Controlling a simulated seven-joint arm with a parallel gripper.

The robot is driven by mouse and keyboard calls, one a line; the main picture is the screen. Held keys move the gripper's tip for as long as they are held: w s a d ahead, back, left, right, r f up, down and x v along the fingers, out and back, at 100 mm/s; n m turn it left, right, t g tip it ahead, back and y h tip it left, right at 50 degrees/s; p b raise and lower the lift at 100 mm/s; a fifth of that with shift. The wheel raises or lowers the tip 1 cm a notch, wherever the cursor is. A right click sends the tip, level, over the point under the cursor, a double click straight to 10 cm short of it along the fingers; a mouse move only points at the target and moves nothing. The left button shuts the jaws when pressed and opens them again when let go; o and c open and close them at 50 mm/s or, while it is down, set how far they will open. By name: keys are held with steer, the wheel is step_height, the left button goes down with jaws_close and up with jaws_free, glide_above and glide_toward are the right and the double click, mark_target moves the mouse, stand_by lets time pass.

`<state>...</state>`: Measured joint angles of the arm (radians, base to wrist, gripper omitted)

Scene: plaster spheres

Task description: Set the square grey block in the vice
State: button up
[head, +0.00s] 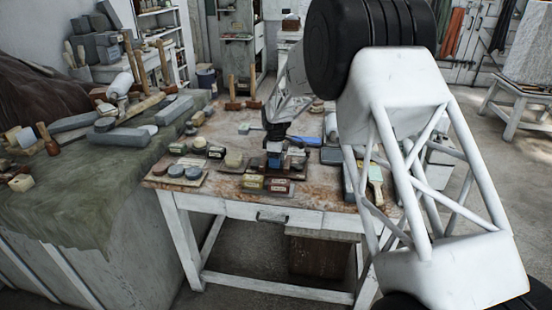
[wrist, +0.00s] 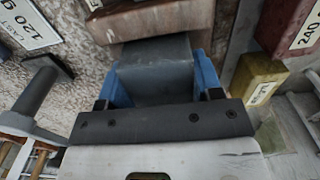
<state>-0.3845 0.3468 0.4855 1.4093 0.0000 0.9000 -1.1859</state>
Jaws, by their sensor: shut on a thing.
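The square grey block (wrist: 155,70) is between the two blue fingers of my gripper (wrist: 160,82) in the wrist view, touched on both sides. The gripper is shut on it. In the head view my gripper (head: 285,157) is low over the middle of the worktable, behind the labelled blocks at the front edge. The block is too small there to make out clearly. A brown-red piece (wrist: 160,20) lies just beyond the block in the wrist view; I cannot tell whether they touch. I cannot pick out the vice with certainty in either view.
On the worktable (head: 225,205), a yellow block (head: 253,182) and a dark red block (head: 279,187) stand near my gripper. Round grey pieces (head: 184,171) lie to the left. A stone-laden bench (head: 60,200) stands at left. My arm hides part of the table's right.

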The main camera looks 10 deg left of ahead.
steer(key=shift+f, duration=0.6)
stand_by(0.3)
steer(key=o, duration=1.2)
steer(key=shift+r, duration=0.1)
steer(key=shift+r, duration=1.85)
